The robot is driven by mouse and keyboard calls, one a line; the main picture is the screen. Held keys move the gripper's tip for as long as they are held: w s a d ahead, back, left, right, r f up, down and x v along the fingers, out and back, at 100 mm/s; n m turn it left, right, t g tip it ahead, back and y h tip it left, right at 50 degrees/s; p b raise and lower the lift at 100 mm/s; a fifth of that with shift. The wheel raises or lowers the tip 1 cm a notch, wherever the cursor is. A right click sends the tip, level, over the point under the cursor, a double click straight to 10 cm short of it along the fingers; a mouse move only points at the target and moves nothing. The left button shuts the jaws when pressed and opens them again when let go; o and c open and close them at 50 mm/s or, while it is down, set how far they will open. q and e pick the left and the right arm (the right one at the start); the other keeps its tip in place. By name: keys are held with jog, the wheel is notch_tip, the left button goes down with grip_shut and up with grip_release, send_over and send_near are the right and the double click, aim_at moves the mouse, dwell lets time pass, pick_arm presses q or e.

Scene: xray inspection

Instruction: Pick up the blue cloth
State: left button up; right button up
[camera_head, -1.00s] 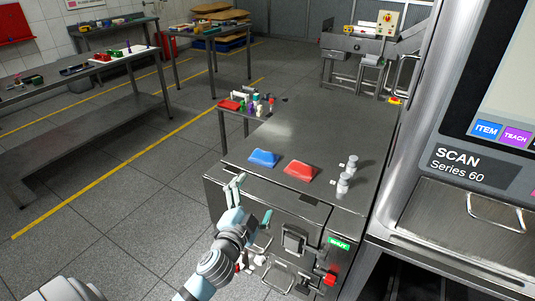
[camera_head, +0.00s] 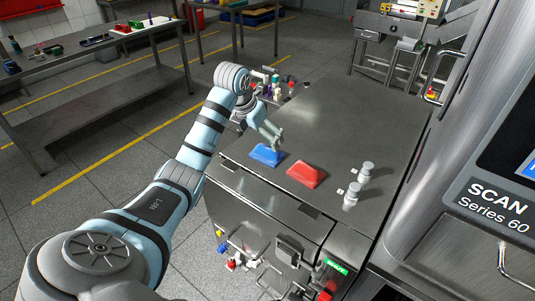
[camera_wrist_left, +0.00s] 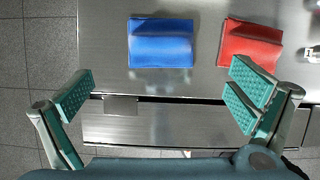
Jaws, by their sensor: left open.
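The blue cloth (camera_head: 265,155) lies flat and folded on the steel cabinet top, near its left front edge. In the left wrist view the blue cloth (camera_wrist_left: 160,43) is at the top centre, beyond the fingertips. My left gripper (camera_head: 274,137) hangs over the cabinet top close to the cloth, at its far side in the head view. In the left wrist view my left gripper (camera_wrist_left: 160,95) has its green-padded fingers wide apart with nothing between them. My right gripper is not in view.
A red cloth (camera_head: 306,174) lies just right of the blue one. The steel cabinet top (camera_head: 345,120) is clear behind. The scanner (camera_head: 480,190) rises at the right. Small bottles stand on a side table (camera_head: 290,92) behind my arm.

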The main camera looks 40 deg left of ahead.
aim_at(266, 150)
pick_arm(q)
jog(key=x, duration=0.8)
jog(key=shift+w+f, duration=0.25)
jog(key=shift+f, duration=0.05)
jog(key=shift+s+r, duration=0.1)
jog(key=shift+s, duration=0.05)
jog(key=shift+d, duration=0.1)
jog(key=shift+c, duration=1.3)
jog(key=c, duration=0.9)
